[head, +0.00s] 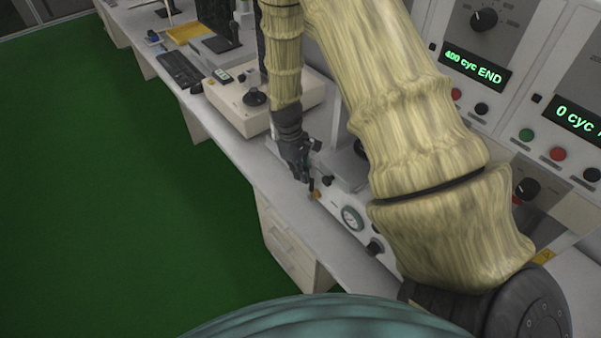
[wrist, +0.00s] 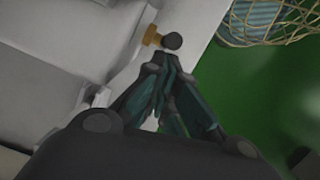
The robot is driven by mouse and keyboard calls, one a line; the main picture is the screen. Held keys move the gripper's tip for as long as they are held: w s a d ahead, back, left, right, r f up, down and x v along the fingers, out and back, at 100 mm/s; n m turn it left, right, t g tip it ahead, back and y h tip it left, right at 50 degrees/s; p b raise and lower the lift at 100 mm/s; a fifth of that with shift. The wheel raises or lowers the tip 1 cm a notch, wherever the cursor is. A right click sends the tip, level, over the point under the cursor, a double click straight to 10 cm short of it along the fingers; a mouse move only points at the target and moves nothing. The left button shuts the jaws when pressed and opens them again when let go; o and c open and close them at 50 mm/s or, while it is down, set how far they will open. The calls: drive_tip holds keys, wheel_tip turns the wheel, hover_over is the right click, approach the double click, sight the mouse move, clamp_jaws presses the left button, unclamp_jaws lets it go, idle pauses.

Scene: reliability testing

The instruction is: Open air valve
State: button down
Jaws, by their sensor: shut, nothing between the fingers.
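The air valve shows in the wrist view as a brass body with a dark round knob (wrist: 172,41), just beyond my fingertips. In the head view its orange-brass part (head: 317,195) sits on the front of a light panel on the bench. My gripper (head: 304,176) is shut and empty, beside the valve at the panel's left end. In the wrist view my gripper (wrist: 167,60) has its fingertips together, close to the knob. I cannot tell whether they touch it. The valve's handle is partly hidden by the gripper in the head view.
A round pressure gauge (head: 352,218) and a black knob (head: 375,247) sit on the same panel. A beige device with a black dial (head: 255,96) stands on the bench to the left. Control units with green displays (head: 476,67) stand at right. The green floor (head: 110,180) is clear.

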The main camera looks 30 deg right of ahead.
drive_tip(key=s, duration=0.2)
drive_tip(key=s+r, duration=0.1)
drive_tip(key=shift+s+d+p, duration=0.15)
drive_tip(key=shift+s+p, duration=0.2)
drive_tip(key=shift+p, duration=0.05)
drive_tip(key=shift+w+f, duration=0.1)
drive_tip(key=s+b+v, duration=0.1)
drive_tip(key=b+v, duration=0.1)
drive_tip(key=v, duration=0.9)
drive_tip(key=shift+a+r, duration=0.3)
drive_tip(key=shift+r, duration=0.05)
